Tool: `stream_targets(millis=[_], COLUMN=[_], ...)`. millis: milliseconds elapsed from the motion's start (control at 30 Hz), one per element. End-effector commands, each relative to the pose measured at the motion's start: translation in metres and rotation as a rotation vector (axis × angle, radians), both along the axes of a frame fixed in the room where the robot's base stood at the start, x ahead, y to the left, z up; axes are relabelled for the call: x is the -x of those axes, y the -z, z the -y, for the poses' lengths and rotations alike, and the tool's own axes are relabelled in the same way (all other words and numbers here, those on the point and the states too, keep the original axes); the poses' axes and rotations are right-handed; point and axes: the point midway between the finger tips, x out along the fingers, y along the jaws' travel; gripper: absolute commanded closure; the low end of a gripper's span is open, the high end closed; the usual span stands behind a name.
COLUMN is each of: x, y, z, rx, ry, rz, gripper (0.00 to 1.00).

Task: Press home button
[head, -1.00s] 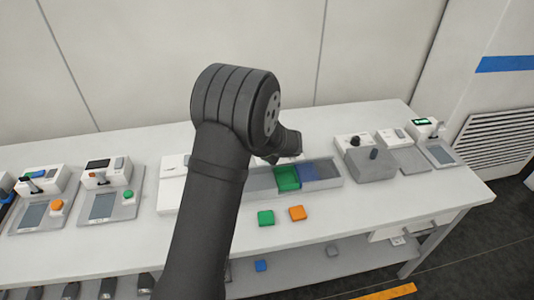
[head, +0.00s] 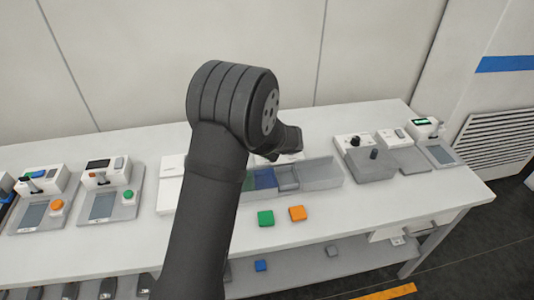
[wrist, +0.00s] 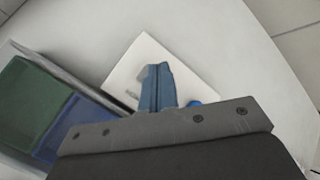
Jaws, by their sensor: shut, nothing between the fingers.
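My gripper (wrist: 157,88) shows in the wrist view with its bluish fingers together and nothing between them. It is over a pale square plate (wrist: 133,62). A small round blue thing (wrist: 194,103), perhaps a button, lies right of the fingers, partly hidden by the gripper body. I cannot tell whether the fingers touch the plate, and no label reading "home" is legible. In the head view my arm hides the fingers; a bit of white panel (head: 291,157) shows behind the long grey tray.
The long grey tray (head: 322,173) holds a blue section (head: 265,178) and a dark green one. A green block (head: 265,218) and an orange block (head: 297,213) lie in front. Devices with screens stand left (head: 105,190) and right (head: 432,140). The front table strip is mostly clear.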

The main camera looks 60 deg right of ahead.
Motion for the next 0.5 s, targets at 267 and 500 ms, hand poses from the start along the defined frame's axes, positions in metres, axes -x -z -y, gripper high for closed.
stream_targets(millis=[267,500], x=[0.0,0.0], y=[-0.001,-0.02], z=[0.0,0.0], rx=[0.0,0.002], ry=[0.0,-0.001], rz=[0.0,0.0], gripper=[1.0,1.0])
